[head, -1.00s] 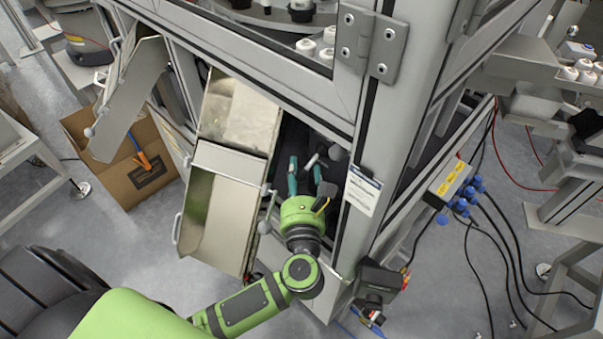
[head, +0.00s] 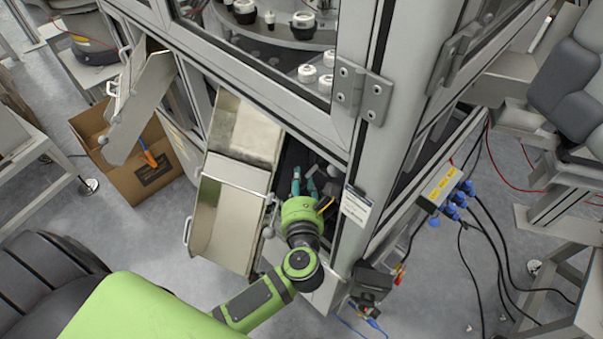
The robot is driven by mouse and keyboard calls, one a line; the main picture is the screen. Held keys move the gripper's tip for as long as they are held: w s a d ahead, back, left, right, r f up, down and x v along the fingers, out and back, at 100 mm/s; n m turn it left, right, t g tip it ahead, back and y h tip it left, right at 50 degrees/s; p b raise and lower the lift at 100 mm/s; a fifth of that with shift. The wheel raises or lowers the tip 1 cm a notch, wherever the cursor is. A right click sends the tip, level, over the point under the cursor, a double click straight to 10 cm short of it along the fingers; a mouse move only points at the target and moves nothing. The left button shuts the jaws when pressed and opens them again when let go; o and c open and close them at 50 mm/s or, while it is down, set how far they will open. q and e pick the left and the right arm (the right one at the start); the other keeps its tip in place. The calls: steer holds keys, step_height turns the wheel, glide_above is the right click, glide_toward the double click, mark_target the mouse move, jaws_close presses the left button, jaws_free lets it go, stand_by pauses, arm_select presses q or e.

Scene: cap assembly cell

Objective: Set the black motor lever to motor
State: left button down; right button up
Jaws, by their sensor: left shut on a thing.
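My left gripper (head: 303,183) reaches from the green wrist into the dark opening beside the metal chute, under the machine's glazed frame. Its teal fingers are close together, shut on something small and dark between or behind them. The black motor lever cannot be made out clearly; the fingers and the shadow of the opening hide it. The setting of the lever cannot be read from here. My right gripper is not in view.
The open metal chute (head: 229,214) stands just left of my wrist. The frame post with a white label (head: 355,204) is close on the right. A dark switch box (head: 374,282) sits below. A cardboard box (head: 150,170) stands on the floor at left.

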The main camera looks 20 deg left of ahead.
arm_select(q)
steer(key=shift+s+f, duration=0.1)
steer(key=shift+f, duration=0.2)
steer(key=c, duration=1)
jaws_free()
steer(key=shift+r, duration=0.2)
